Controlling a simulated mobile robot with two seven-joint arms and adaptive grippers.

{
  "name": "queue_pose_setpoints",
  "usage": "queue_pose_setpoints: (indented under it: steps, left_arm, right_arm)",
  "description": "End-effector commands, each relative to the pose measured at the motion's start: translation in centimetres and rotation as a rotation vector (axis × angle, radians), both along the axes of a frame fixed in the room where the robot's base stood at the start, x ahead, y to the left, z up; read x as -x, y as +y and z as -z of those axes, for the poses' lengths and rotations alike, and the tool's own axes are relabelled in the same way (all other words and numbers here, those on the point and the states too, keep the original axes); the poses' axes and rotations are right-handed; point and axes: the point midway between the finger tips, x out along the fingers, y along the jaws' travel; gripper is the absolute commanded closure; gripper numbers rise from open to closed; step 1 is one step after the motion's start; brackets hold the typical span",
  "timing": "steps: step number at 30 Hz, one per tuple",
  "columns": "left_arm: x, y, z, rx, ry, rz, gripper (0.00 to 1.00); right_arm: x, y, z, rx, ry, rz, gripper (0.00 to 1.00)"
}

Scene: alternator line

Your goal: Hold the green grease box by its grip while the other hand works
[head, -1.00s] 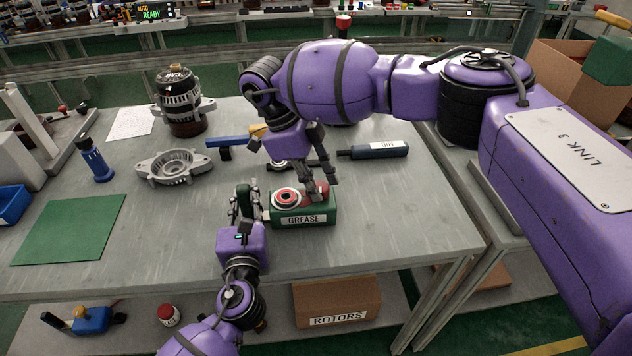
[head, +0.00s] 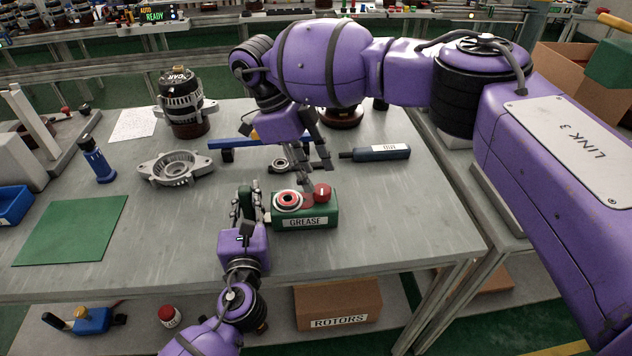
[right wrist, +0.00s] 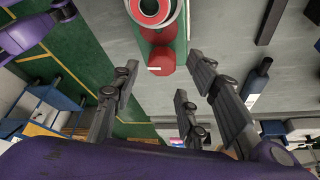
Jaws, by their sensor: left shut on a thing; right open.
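The green grease box (head: 318,222), labelled GREASE, sits on the grey table with a ring-shaped part (head: 288,201) and a red knob (head: 322,191) on top. My left gripper (head: 249,207) is shut at the box's left side, on its grip; the grip itself is mostly hidden by the fingers. My right gripper (head: 314,172) is open and empty, just above and behind the box. In the right wrist view its spread fingers (right wrist: 163,68) are apart from the red knob (right wrist: 161,60), and the ring (right wrist: 151,10) shows at the top edge.
A grey housing (head: 177,168) and an alternator (head: 182,104) stand to the left. A blue-handled tool (head: 232,143) and a dark blue tool (head: 381,153) lie behind the box. A green mat (head: 70,230) lies at the left. The table's front right is clear.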

Motion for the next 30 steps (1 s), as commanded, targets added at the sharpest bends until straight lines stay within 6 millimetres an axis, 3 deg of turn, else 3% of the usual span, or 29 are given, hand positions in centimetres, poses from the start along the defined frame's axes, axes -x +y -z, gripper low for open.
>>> queue_pose_setpoints:
  steps: [6,12,26,27,30]
  left_arm:
    - [0.0,0.0,0.0,0.000,0.000,0.000,1.00]
    - [0.0,0.0,0.0,0.000,0.000,0.000,1.00]
    - [0.0,0.0,0.0,0.000,0.000,0.000,1.00]
    - [0.0,0.0,0.0,0.000,0.000,0.000,0.75]
    - [0.0,0.0,0.0,0.000,0.000,0.000,0.61]
  right_arm:
    - [-0.6,1.8,-4.4,-0.001,-0.002,0.001,0.59]
    - [-0.9,2.7,-6.7,-0.001,0.001,0.000,0.59]
    - [-1.0,2.9,-7.3,-0.001,0.001,-0.001,0.59]
    - [-1.0,2.9,-7.3,-0.001,0.001,-0.001,0.59]
    - [-1.0,2.9,-7.3,-0.001,0.001,0.000,0.59]
